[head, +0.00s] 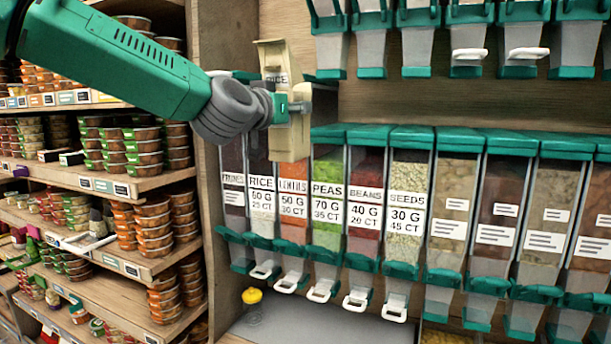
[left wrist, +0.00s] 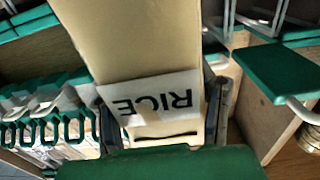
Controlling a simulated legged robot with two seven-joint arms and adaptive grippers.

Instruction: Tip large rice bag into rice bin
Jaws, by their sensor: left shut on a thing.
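A tall beige rice bag (head: 274,60) with a white label stands upright in the air above the row of bins. My left gripper (head: 290,108) is shut on its lower part. In the left wrist view the bag (left wrist: 140,45) fills the middle, its RICE label (left wrist: 155,103) upside down between the fingers (left wrist: 165,135). The top of the rice bin is hidden behind my gripper and arm. My right gripper is not in view.
Bins for prunes (head: 233,195), lentils (head: 294,210) and peas (head: 327,205) flank the rice bin. More dispensers (head: 419,40) hang above on the right. Shelves of stacked tubs (head: 150,150) stand left. A small yellow-topped jar (head: 252,304) sits on the counter (head: 320,325) below.

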